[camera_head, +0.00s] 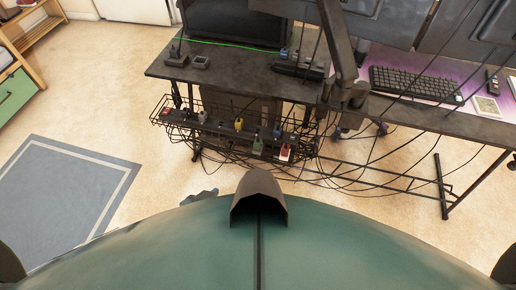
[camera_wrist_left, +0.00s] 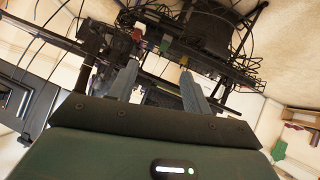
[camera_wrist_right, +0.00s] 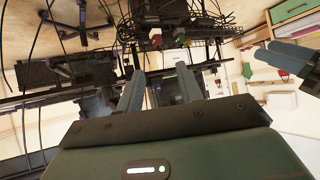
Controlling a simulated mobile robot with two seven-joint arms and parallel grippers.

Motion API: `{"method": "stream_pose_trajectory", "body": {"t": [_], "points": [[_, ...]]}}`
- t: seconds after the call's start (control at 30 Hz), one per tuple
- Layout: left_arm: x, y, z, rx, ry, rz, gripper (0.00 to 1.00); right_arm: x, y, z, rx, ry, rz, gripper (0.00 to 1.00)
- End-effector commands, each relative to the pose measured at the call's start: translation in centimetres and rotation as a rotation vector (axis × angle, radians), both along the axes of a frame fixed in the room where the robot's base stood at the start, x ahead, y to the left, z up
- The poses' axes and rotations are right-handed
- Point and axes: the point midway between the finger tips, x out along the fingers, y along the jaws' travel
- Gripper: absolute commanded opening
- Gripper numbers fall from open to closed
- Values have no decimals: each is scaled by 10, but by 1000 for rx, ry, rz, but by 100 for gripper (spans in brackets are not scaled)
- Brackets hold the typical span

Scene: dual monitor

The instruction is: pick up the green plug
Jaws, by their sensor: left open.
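The green plug (camera_head: 258,145) sits in the power strip inside the wire basket under the desk. It also shows in the left wrist view (camera_wrist_left: 166,43), beyond the fingers. A red-and-white plug (camera_head: 285,153) is to its right and a yellow plug (camera_head: 239,124) to its upper left. My left gripper (camera_head: 203,194) barely shows past my body, below and left of the basket. In the left wrist view its fingers (camera_wrist_left: 159,72) are apart and empty, short of the plugs. My right gripper (camera_wrist_right: 160,74) shows only in its wrist view, open and empty, short of the basket.
The wire basket (camera_head: 160,121) hangs below the dark desk (camera_head: 235,65), with many loose cables beneath it. Desk legs and a crossbar stand to the right. A keyboard (camera_head: 415,84) lies on the desk. The floor to the left holds a blue rug (camera_head: 65,205).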

Motion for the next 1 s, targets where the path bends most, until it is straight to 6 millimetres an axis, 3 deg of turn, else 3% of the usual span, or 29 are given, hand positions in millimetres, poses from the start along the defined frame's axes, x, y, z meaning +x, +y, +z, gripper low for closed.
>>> {"method": "stream_pose_trajectory", "body": {"t": [0.03, 0.2, 0.3, 0.43, 0.63, 0.83, 1.0], "points": [[22, -21, -16, -38, 9, -32, 49, 1, 0, -18, 4, -15, 2, 36], [66, -82, -29, -113, 110, -143, 49, 3, 2, -32, 18, -59, 7, 36], [86, -109, -35, -108, 173, -203, 49, 3, 3, -39, 27, -85, 9, 36], [109, -129, -39, -55, 251, -254, 49, 4, 5, -44, 44, -128, 14, 36], [151, -129, -43, 100, 348, -243, 49, 3, 8, -50, 72, -204, 20, 36], [194, -99, -32, 262, 407, -125, 49, 2, 10, -52, 97, -271, 25, 36], [213, -78, -17, 333, 426, -38, 49, 1, 11, -50, 108, -301, 27, 36]]}}
